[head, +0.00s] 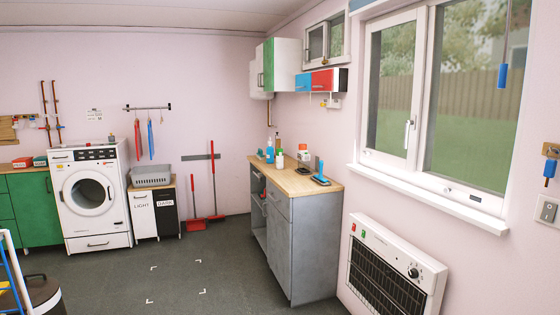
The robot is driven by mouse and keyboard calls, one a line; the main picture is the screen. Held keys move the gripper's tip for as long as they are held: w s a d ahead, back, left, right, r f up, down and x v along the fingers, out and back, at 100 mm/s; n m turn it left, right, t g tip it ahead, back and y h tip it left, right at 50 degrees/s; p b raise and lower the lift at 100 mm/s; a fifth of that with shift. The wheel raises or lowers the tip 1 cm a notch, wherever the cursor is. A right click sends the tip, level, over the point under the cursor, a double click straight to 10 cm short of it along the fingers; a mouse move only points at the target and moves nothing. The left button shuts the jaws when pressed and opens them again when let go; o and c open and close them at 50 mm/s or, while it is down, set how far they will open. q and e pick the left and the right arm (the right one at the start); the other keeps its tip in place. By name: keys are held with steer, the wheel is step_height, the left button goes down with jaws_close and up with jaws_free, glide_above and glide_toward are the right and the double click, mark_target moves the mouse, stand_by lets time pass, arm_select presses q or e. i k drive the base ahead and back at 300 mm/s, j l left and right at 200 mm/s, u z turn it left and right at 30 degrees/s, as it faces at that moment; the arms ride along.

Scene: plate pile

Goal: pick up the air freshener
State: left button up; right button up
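No item can be surely identified as the air freshener at this size. Several small items stand on the wooden top of the grey cabinet (290,245). They include a blue bottle (269,154), a pale bottle with a green cap (280,160) and a white and orange item (304,153). A dark and blue flat item (320,180) lies near the front edge of the top. Neither of my grippers is in view.
Open grey floor (190,275) lies before the cabinet. A wall heater (390,270) is at the right. A washing machine (90,205), laundry bins (155,212) and a red broom (215,195) stand along the back wall. A dark bin (42,298) is at the lower left.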

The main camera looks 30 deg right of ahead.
mark_target(279, 160)
steer(key=i+l+z, duration=0.1)
steer(key=i+z, duration=0.2)
steer(key=i, duration=3.45)
steer(key=i+z, duration=0.15)
steer(key=i, duration=0.35)
steer(key=i+j+z, duration=0.1)
steer(key=i, duration=0.35)
steer(key=i+j+z, duration=0.15)
steer(key=i, duration=0.35)
steer(key=i+j+z, duration=0.15)
steer(key=i, duration=0.3)
